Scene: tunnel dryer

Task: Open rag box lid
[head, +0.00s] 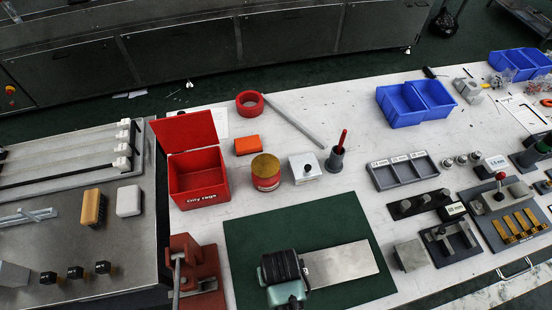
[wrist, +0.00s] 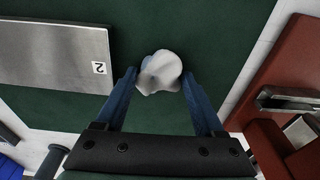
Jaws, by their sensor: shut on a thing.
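The red rag box (head: 198,180), labelled "Oily rags", stands on the white bench in the head view. Its red lid (head: 184,131) is raised at the back, and the inside looks empty. My gripper (wrist: 159,80) is shut on a crumpled whitish rag (wrist: 160,68) in the wrist view, over the green mat (wrist: 190,30). In the head view my wrist hides the fingers and the rag. It is in front of the box and to its right, apart from it.
A metal plate (head: 340,266) lies on the mat, right of my wrist. A red vise (head: 196,265) stands left of the mat. A red tin with a tan lid (head: 265,170) and an orange block (head: 247,145) are right of the box.

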